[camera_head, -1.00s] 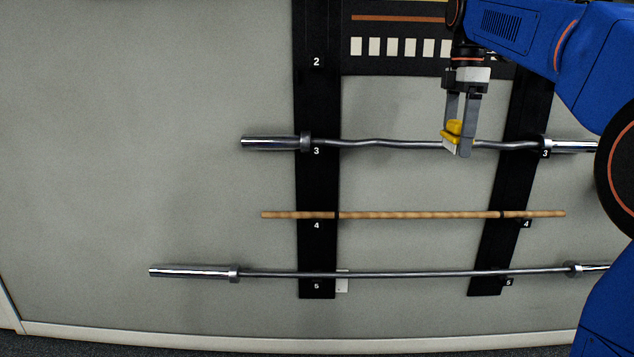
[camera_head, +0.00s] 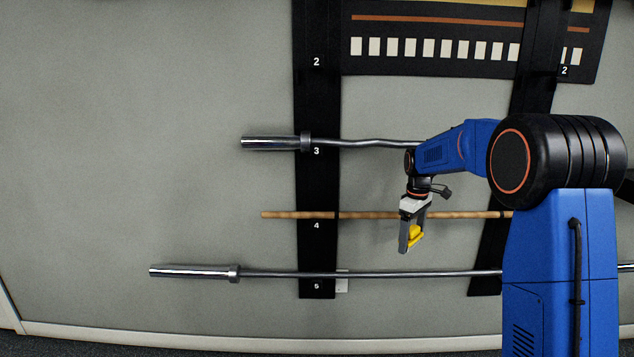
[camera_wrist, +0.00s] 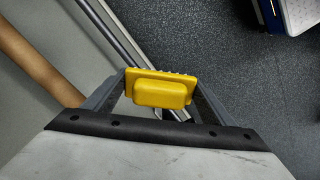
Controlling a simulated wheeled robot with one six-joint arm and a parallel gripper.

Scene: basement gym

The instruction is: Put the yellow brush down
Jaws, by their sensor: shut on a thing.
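The yellow brush (camera_head: 415,235) is held between the fingers of my gripper (camera_head: 410,243), in front of the wall rack in the head view. The gripper points down, its fingers a little above the level of the lowest bar in the picture. In the wrist view the yellow brush (camera_wrist: 160,90) sits between the two grey fingers of my gripper (camera_wrist: 160,98), its back facing the camera and a row of bristles showing along its far edge. The gripper is shut on it. Dark speckled floor shows beyond the brush; nothing is seen touching it from below.
The wall rack holds a curved bar (camera_head: 365,142), a wooden stick (camera_head: 370,214) and a straight bar (camera_head: 380,274). The stick (camera_wrist: 35,62) passes close at the left in the wrist view. A blue and white object (camera_wrist: 296,14) stands on the floor (camera_wrist: 250,85), which is otherwise open there.

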